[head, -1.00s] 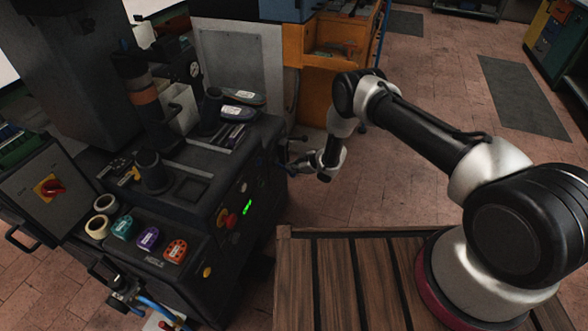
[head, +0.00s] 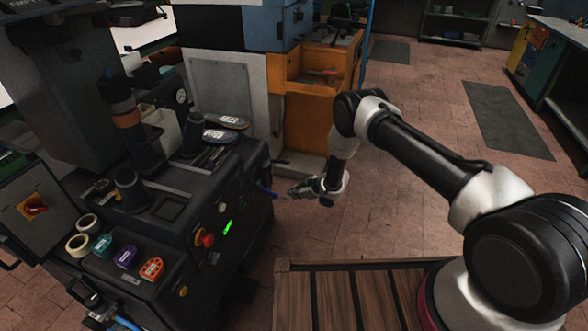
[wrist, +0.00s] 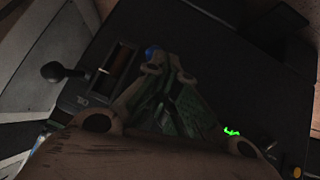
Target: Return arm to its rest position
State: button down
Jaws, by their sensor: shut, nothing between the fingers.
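My gripper (head: 298,190) is beside the right end of the black heel press machine (head: 165,245), in front of its side face. In the head view it is small, and its fingers point left toward the machine. In the wrist view my gripper (wrist: 172,65) shows from above with its fingers drawn together and nothing held. A blue-tipped part (head: 264,190) sticks out from the machine close to the fingertips. It also shows as a blue knob (wrist: 152,53) at the fingertips in the wrist view. I cannot tell whether they touch.
The press front carries a red button (head: 207,240) and a green lit display (head: 227,227). Several tape rolls and coloured heel blocks (head: 125,257) lie on its front ledge. An orange cabinet (head: 320,75) stands behind. The brick floor (head: 420,215) right of the machine is free.

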jog(key=s+d+f+m+g+h, duration=0.2)
jog(key=s+d+f+h, duration=0.4)
jog(key=d, duration=0.4)
jog(key=s+d+r+m+g+h, duration=0.1)
jog(key=s+d+r+m, duration=0.15)
jog(key=d+r, duration=0.2)
jog(key=s+d+r+m+g+h, duration=0.15)
jog(key=s+d+r, duration=0.3)
jog(key=r, duration=0.65)
jog(key=s+d+r+m+g+h, duration=0.1)
jog(key=s+d+r+m, duration=0.3)
jog(key=r, duration=0.8)
jog(key=s+d+r+g+h, duration=0.1)
jog(key=s+d+r, duration=0.1)
jog(key=d+r, duration=0.65)
jog(key=s+d+r+m+t+y, duration=0.1)
jog(key=s+d+r+m+t, duration=0.1)
jog(key=s+r, duration=1)
jog(key=s+d+r+m+t+y, duration=0.1)
jog(key=s+d+r+m+t, duration=0.1)
jog(key=s+r, duration=1.1)
notch_tip(320, 180, up, 8)
jog(key=shift+s+f+m+t, duration=0.15)
jog(key=shift+m+t, duration=0.35)
jog(key=shift+t, duration=0.55)
